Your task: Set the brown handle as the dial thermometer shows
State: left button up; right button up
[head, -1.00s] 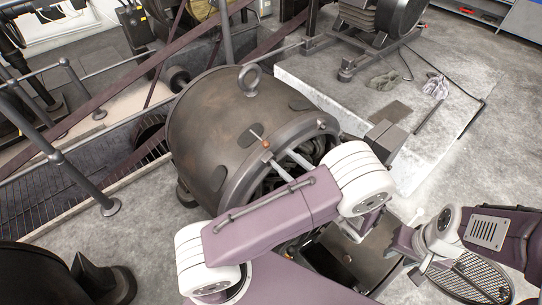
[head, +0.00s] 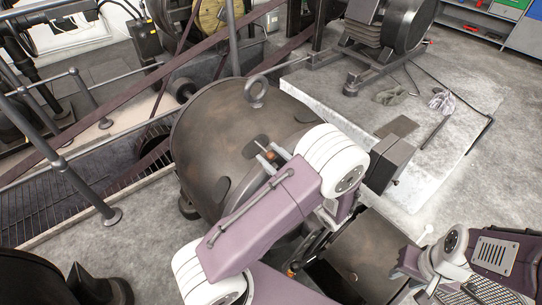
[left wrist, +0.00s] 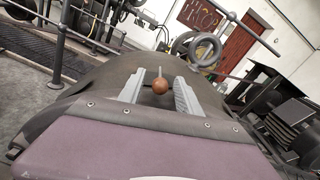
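The brown handle is a small round brown ball (head: 270,155) on a thin rod at the top front rim of the large dark dynamo drum (head: 212,130). The ball also shows in the left wrist view (left wrist: 160,86). My left gripper (head: 271,150) is open, with its two grey fingers on either side of the ball. In the left wrist view the left gripper (left wrist: 158,92) has gaps between each finger and the ball. My right gripper does not show; only part of the right arm is at the lower right. I cannot make out a dial thermometer in either view.
A lifting ring (head: 256,92) stands on top of the drum. A grey box (head: 390,160) stands right of my left arm. Railings (head: 62,160) and belts run at the left. Open concrete floor (head: 500,170) lies at the right.

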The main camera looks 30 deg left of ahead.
pick_arm(q)
grip_shut()
dwell(1.2)
